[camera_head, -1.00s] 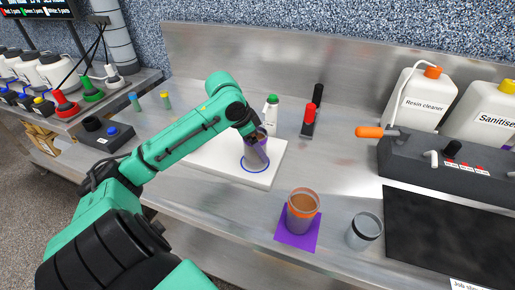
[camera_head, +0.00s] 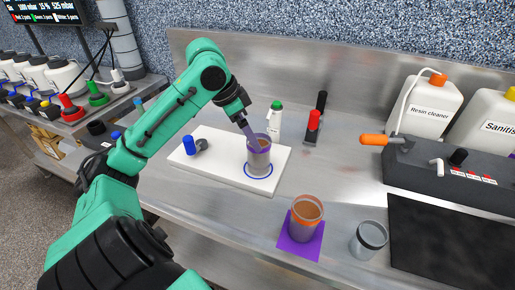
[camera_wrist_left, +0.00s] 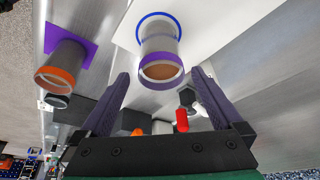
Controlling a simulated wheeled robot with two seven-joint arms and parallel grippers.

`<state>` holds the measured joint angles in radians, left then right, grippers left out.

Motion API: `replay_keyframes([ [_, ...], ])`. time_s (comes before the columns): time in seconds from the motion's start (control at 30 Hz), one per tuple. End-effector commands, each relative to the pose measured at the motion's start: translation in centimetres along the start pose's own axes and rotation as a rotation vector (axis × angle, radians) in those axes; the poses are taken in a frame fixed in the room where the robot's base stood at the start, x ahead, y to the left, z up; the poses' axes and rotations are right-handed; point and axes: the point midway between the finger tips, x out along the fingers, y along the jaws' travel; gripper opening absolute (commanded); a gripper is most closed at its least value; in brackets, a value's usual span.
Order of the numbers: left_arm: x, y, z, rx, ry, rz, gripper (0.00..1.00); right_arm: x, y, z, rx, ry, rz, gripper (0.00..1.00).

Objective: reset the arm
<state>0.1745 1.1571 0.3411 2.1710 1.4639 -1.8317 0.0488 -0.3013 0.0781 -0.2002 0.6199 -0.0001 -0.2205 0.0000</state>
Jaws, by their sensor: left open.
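My left gripper (camera_head: 247,128) is open and empty, at the upper left of a purple-rimmed cup (camera_head: 258,157). The cup stands upright inside a blue ring on a white board (camera_head: 215,170) and holds brown contents. In the left wrist view the cup (camera_wrist_left: 159,50) appears beyond and between the gripper's two spread fingers (camera_wrist_left: 160,100), with a gap showing between cup and fingers. My right gripper is not in view.
An orange-rimmed cup (camera_head: 304,218) with brown contents stands on a purple square (camera_head: 290,245). An empty clear cup (camera_head: 368,240) stands by a black mat (camera_head: 440,240). Behind the board are a green-capped bottle (camera_head: 274,120) and a red-topped item (camera_head: 313,125). A blue-ended item (camera_head: 190,146) lies on the board.

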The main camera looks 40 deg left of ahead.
Motion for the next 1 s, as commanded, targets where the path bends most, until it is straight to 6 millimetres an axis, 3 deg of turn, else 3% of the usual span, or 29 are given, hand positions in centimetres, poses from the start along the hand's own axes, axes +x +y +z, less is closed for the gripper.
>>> replay_keyframes([
  [0.1,-2.0,-0.1,-0.1,0.000,0.001,-0.002,1.00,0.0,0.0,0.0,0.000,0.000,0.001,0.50],
  [0.2,-2.8,0.0,0.0,0.000,0.000,0.000,1.00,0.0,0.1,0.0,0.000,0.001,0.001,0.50],
  [0.73,-2.9,0.0,0.0,0.000,-0.001,0.001,1.00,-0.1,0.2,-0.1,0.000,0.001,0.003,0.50],
  [0.83,-4.1,0.0,-0.6,0.000,0.000,0.000,1.00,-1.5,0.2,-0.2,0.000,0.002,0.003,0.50],
  [1.0,-7.8,0.0,-2.1,0.000,0.000,0.001,1.00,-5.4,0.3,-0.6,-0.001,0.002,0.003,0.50],
])
